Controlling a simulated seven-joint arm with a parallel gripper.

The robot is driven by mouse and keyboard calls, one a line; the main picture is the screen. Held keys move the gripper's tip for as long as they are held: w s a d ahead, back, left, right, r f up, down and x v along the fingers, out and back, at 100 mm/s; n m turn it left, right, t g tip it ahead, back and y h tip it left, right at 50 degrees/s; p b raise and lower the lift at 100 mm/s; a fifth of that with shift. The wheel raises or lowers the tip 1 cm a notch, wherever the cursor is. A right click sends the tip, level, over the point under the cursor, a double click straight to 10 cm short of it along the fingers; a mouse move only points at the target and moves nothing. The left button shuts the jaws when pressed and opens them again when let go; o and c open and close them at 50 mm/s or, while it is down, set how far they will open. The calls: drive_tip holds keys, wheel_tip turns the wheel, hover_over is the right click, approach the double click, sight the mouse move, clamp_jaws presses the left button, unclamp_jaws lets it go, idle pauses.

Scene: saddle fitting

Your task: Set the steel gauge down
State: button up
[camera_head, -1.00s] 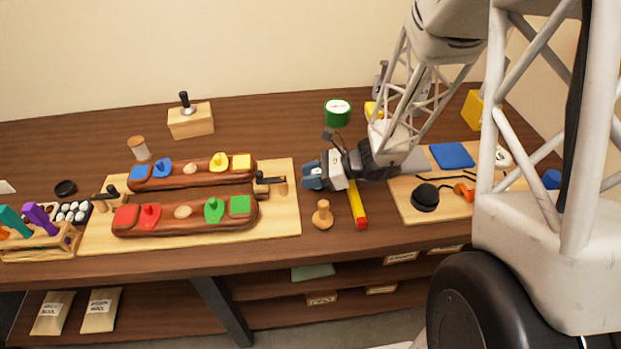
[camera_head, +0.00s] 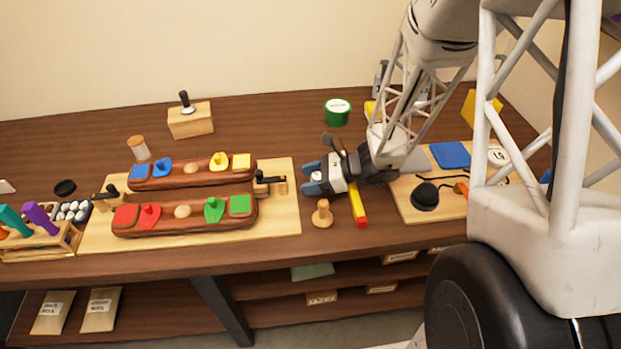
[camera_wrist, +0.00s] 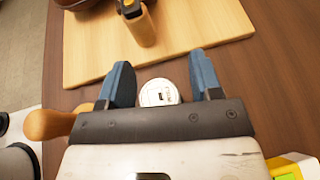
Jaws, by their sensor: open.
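The steel gauge (camera_wrist: 158,93) is a small pale round disc with dark marks on its face. In the wrist view it lies between the two blue fingers, near the palm, over the brown table. The fingers of my gripper (camera_wrist: 160,72) stand apart, with a visible gap on either side of the disc. In the head view my gripper (camera_head: 312,178) is low over the table, just right of the light wooden board, its fingers pointing left.
The light board (camera_head: 290,225) with two brown saddle blocks (camera_head: 185,215) lies to the left. A wooden peg (camera_head: 323,214) stands close in front of my gripper. A yellow and red bar (camera_head: 358,207) lies beside it. A second board (camera_head: 405,205) is to the right.

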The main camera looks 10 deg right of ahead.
drive_tip(key=shift+d+r, duration=0.1)
drive_tip(key=shift+r, duration=0.1)
drive_tip(key=shift+v, duration=5.9)
drive_tip(key=shift+r, duration=0.1)
drive_tip(key=shift+s+a+r+n+g, duration=0.25)
drive_tip(key=shift+s+r+n+g, duration=0.05)
drive_tip(key=shift+s+r+n, duration=0.1)
drive_tip(key=s+r+n+t+h, duration=0.1)
drive_tip(key=s+r+n+h, duration=1.2)
drive_tip(key=s+r+n, duration=0.5)
drive_tip(key=shift+s+n+h, duration=0.3)
drive_tip(key=shift+s+n, duration=0.1)
drive_tip(key=shift+s, duration=0.7)
